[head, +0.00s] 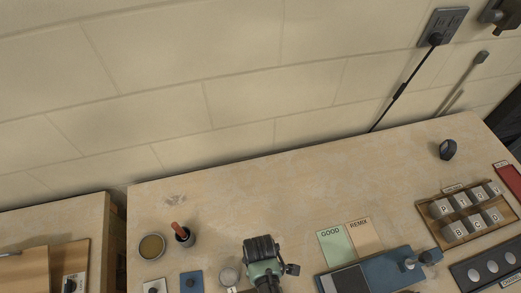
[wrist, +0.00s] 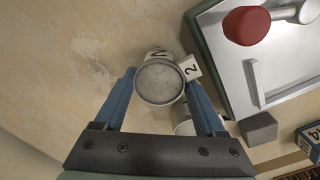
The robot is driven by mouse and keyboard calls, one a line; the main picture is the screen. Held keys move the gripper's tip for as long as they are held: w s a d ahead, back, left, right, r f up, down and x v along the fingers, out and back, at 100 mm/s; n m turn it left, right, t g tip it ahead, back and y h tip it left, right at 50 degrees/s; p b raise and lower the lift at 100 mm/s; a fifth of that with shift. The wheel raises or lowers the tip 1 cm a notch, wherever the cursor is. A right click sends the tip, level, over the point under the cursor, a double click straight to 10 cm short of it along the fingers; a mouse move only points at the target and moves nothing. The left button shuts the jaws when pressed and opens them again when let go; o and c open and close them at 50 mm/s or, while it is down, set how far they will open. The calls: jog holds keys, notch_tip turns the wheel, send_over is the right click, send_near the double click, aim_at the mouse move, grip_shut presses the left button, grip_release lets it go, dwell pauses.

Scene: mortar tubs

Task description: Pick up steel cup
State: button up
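A round grey metal-looking cup (wrist: 160,82) stands between the two fingers of my gripper (wrist: 160,78) in the wrist view. Its top faces the camera, and a white tag marked 2 shows at its right. The blue fingers are spread on either side of the cup; a narrow gap seems to show at the fingertips, and contact is not clear. A second grey cup (wrist: 183,126) is partly hidden behind the right finger. In the head view, a grey round cup top (head: 229,275) is left of my green and black wrist.
A metal tray-like device with a red knob (wrist: 246,26) and a grey block (wrist: 259,128) lie right in the wrist view. The head view shows a bowl (head: 151,246), a dark pot (head: 185,237), a blue plate (head: 372,272) and a cube rack (head: 428,213). The table's back is mostly clear.

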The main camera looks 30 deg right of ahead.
grip_shut()
jog(key=shift+r, duration=0.1)
